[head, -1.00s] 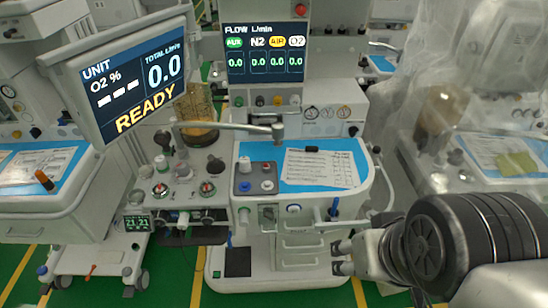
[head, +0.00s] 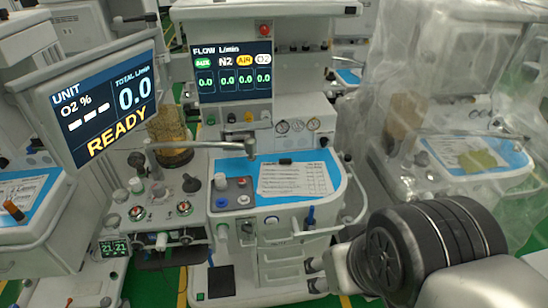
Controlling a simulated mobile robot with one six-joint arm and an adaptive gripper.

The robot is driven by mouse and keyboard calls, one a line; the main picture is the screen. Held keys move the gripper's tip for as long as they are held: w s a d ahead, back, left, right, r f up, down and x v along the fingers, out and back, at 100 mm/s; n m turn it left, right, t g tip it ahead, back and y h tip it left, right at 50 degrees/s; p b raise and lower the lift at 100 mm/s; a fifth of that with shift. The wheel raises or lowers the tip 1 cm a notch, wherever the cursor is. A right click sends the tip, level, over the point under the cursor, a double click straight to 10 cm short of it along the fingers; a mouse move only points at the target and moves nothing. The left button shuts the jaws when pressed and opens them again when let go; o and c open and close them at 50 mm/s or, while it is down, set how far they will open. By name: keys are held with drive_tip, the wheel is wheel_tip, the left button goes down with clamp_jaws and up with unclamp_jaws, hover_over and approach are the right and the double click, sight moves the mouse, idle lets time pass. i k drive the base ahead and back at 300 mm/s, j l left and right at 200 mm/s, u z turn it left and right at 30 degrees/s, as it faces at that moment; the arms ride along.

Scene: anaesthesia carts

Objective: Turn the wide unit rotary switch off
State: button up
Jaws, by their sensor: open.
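The wide anaesthesia unit (head: 300,212) stands in the middle of the head view, with a blue worktop and drawers below. I cannot tell which one is the rotary switch. My gripper (head: 317,275) is at the lower middle right, low in front of the drawers, its fingers pointing left. It is open and holds nothing visible. It appears apart from the knobs.
A READY screen (head: 105,100) stands at the left and a flow screen (head: 232,72) at the back. A jointed bar (head: 205,146) crosses above the worktop. A plastic-covered cart (head: 450,130) is at the right. A handrail (head: 345,225) curves around the unit's right corner. Green floor shows below.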

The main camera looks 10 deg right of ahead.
sight(324, 142)
drive_tip(key=i+l, duration=0.15)
drive_tip(key=l, duration=0.2)
drive_tip(key=i+l, duration=0.15)
drive_tip(key=l, duration=0.25)
drive_tip(key=i+l, duration=0.2)
drive_tip(key=l, duration=0.15)
